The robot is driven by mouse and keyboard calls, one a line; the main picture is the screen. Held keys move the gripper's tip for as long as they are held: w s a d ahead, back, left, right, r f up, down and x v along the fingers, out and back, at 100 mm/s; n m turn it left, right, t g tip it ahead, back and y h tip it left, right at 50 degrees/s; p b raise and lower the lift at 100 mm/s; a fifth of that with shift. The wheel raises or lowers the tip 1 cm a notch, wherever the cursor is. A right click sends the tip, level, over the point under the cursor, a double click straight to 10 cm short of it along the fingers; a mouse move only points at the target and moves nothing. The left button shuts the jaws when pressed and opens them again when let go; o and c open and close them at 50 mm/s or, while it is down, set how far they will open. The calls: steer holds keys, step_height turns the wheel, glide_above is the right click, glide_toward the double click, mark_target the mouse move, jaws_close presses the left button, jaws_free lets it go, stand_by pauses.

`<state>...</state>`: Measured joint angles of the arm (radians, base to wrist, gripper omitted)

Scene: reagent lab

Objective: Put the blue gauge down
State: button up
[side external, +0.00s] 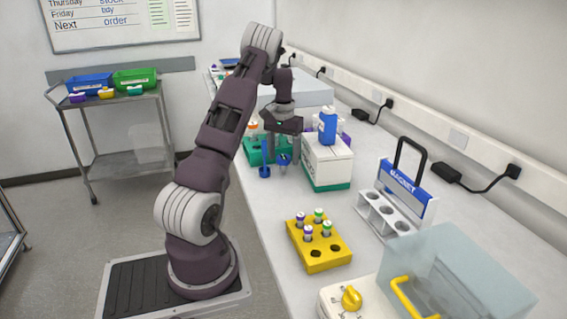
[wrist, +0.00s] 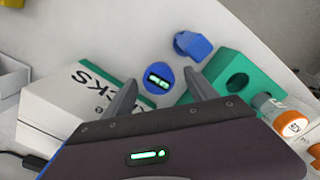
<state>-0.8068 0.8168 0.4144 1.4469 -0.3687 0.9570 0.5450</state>
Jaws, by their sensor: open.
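The blue gauge (wrist: 158,79) has a round blue top with a lit green display facing up. In the wrist view it sits between my two open fingers, with a gap on each side. In the side view the gauge (side external: 285,159) shows just below my gripper (side external: 284,152), over the bench between the white box and the green rack. My gripper (wrist: 161,84) is open and points down. The gauge's lower part is hard to make out, and I cannot tell its exact contact with the bench.
A second blue item (wrist: 192,45) lies close by, near the bench edge. A white box (side external: 327,164) with a blue bottle (side external: 327,124) is on one side, a green rack (wrist: 236,78) with capped tubes on the other. A yellow rack (side external: 318,250) stands nearer the camera.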

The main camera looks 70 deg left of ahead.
mark_target(283, 157)
step_height(283, 157, down, 4)
steer(key=shift+d+r, duration=0.1)
steer(key=shift+r, duration=0.05)
jaws_close()
step_height(283, 157, up, 15)
steer(key=s+d, duration=0.6)
steer(key=d, duration=0.6)
steer(key=f, duration=1.4)
steer(key=shift+a+f, duration=0.35)
steer(key=shift+a, duration=0.05)
